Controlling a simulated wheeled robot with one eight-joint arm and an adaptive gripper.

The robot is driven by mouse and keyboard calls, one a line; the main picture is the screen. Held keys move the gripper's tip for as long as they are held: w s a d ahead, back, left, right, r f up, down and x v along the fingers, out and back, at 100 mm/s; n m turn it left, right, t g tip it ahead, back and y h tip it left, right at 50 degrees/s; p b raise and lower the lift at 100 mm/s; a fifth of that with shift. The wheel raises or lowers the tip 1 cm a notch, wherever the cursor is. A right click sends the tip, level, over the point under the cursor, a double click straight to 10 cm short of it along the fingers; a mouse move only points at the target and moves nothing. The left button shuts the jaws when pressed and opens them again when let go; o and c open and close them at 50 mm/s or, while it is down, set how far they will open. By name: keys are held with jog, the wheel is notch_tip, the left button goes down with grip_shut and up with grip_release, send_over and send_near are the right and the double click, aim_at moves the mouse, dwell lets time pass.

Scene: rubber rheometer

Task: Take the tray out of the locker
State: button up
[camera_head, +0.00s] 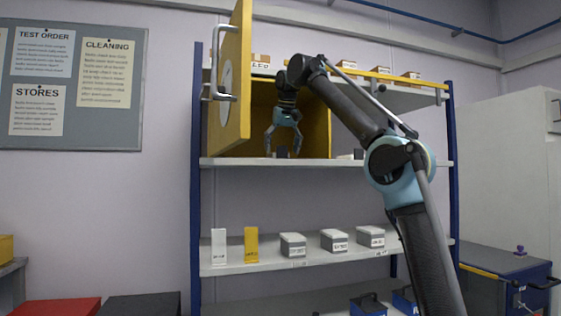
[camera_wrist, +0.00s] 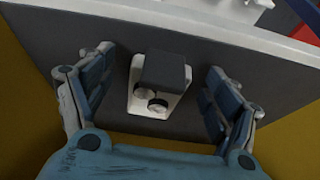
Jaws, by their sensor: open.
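The yellow locker (camera_head: 258,117) stands on the upper shelf with its door (camera_head: 235,85) swung open towards the left front. My gripper (camera_head: 283,148) points down inside the locker opening, its fingers spread. In the wrist view my gripper (camera_wrist: 161,64) is open and empty. Between its fingers, apart from both, is a small white piece (camera_wrist: 140,107) with a dark grey block (camera_wrist: 165,72) on top and two round knobs at its near side. This may be the tray or its handle; I cannot tell. The dark block also shows low in the locker (camera_head: 282,153), partly hidden by the fingers.
The open door with its metal handle (camera_head: 222,97) is close left of my gripper. Blue rack posts (camera_head: 196,190) flank the shelves. A lower shelf (camera_head: 290,262) holds several labelled boxes. A blue cabinet (camera_head: 507,275) stands at the right.

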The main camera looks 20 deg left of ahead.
jog(key=shift+f, duration=0.1)
jog(key=c, duration=1.2)
jog(key=shift+c, duration=0.2)
jog(key=shift+w+r, duration=0.1)
jog(key=shift+r, duration=1.55)
